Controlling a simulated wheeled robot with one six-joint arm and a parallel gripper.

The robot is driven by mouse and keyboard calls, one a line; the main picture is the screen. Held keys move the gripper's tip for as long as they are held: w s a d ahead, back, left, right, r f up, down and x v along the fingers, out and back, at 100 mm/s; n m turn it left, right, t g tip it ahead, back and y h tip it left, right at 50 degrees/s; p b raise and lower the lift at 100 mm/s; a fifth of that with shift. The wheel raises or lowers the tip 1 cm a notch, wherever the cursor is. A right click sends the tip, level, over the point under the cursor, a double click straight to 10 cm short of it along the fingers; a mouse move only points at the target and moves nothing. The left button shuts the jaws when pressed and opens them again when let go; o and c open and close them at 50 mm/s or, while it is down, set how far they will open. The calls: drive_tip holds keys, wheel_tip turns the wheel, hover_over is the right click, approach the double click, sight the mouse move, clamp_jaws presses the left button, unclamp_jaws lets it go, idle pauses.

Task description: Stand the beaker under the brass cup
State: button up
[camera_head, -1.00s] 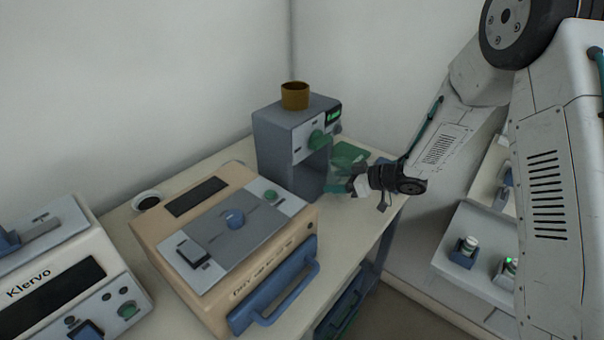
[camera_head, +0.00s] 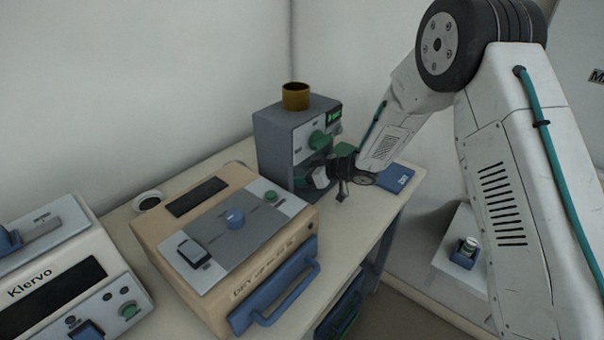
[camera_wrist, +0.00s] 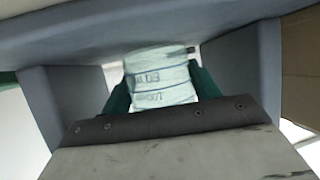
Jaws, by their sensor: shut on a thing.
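The brass cup (camera_head: 296,97) sits on top of a grey machine (camera_head: 272,150) with a green knob and an open bay at the front. My gripper (camera_head: 308,178) reaches into this bay from the right. In the wrist view, the gripper's green fingers (camera_wrist: 162,88) are shut on the beaker (camera_wrist: 160,72), a pale clear vessel with dark graduation marks. The bay's grey walls (camera_wrist: 238,75) stand on both sides of it, apart from the fingers.
A tan furnace (camera_head: 215,235) with a blue handle stands in front and left of the machine. A white Klervo unit (camera_head: 65,270) is at far left. A blue box (camera_head: 397,178) lies right of the machine on the table (camera_head: 355,225). Clear tabletop lies at the front right.

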drive_tip(key=o, duration=1)
drive_tip(key=shift+f, duration=0.15)
drive_tip(key=v, duration=1.2)
drive_tip(key=shift+r, duration=0.2)
